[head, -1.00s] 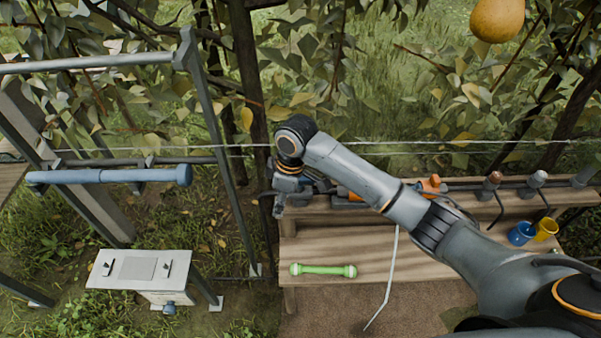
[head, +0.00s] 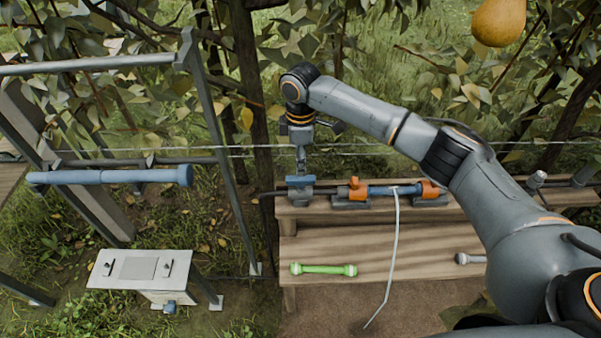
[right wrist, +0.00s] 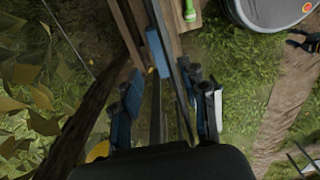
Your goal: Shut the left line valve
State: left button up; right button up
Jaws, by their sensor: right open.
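The left line valve looks to be the orange fitting with an upright knob (head: 355,186) on the line along the upper shelf. A blue pipe section (head: 380,190) joins it to another orange fitting (head: 430,189). My right gripper (head: 300,188) points down over the line's left end, left of the orange knob and apart from it. It is open. In the right wrist view, its blue-padded fingers (right wrist: 165,115) stand either side of a dark pipe (right wrist: 156,105). A blue piece (right wrist: 156,50) shows beyond; I cannot tell which part it is. My left gripper is out of view.
A green bar (head: 323,269) and a partly hidden grey piece (head: 470,258) lie on the lower shelf (head: 400,262). A thin white tube (head: 391,265) hangs in front. A metal frame (head: 215,130), a blue bar (head: 110,176) and a box (head: 140,268) stand left. Wires and branches run behind.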

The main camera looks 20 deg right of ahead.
aim_at(301, 178)
notch_tip(301, 178, down, 6)
jog(key=shift+f, duration=0.1)
jog(key=shift+c, duration=0.5)
grip_shut()
